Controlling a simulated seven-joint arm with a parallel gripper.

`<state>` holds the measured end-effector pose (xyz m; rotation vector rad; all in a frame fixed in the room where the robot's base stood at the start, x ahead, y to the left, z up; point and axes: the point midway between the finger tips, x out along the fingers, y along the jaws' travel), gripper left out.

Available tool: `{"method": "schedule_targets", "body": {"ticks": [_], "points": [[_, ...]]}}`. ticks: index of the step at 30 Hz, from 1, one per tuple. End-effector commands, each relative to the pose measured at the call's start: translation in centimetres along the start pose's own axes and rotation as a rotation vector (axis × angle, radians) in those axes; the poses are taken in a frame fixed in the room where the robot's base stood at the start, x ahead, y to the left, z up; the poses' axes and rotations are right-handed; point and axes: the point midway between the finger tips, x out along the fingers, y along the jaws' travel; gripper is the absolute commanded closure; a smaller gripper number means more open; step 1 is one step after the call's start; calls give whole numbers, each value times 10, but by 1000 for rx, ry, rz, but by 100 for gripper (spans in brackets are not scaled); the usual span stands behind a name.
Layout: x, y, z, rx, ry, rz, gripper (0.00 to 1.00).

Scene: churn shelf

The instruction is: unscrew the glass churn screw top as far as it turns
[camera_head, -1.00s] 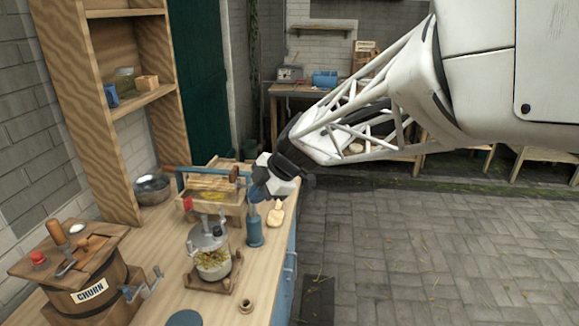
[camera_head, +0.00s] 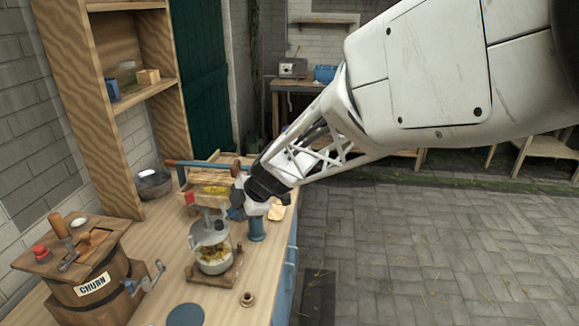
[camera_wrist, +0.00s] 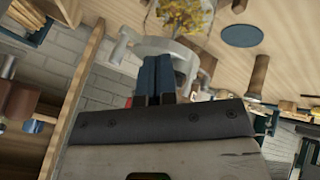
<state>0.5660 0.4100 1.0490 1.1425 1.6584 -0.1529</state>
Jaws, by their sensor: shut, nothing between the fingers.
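The glass churn (camera_head: 214,258) stands on a wooden base (camera_head: 228,276) on the bench, with yellowish stuff inside. The glass churn (camera_wrist: 183,15) shows beyond. I cannot tell whether they touch.
A blue-grey cylinder (camera_head: 257,230) stands right of the churn, close to my gripper. A wooden barrel churn (camera_head: 92,290) with a crank is at the left front. A crate with a handle (camera_head: 215,180) and a metal bowl (camera_head: 153,184) are behind. A dark disc (camera_head: 185,314) lies in front.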

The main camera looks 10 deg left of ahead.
Motion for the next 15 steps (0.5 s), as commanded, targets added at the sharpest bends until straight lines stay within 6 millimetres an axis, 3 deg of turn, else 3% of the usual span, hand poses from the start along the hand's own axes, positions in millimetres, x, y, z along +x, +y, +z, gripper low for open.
{"method": "schedule_targets", "body": {"ticks": [6,15], "points": [[7,20,0,-3,-1,3,100],[14,32,0,-2,-1,3,100]]}}
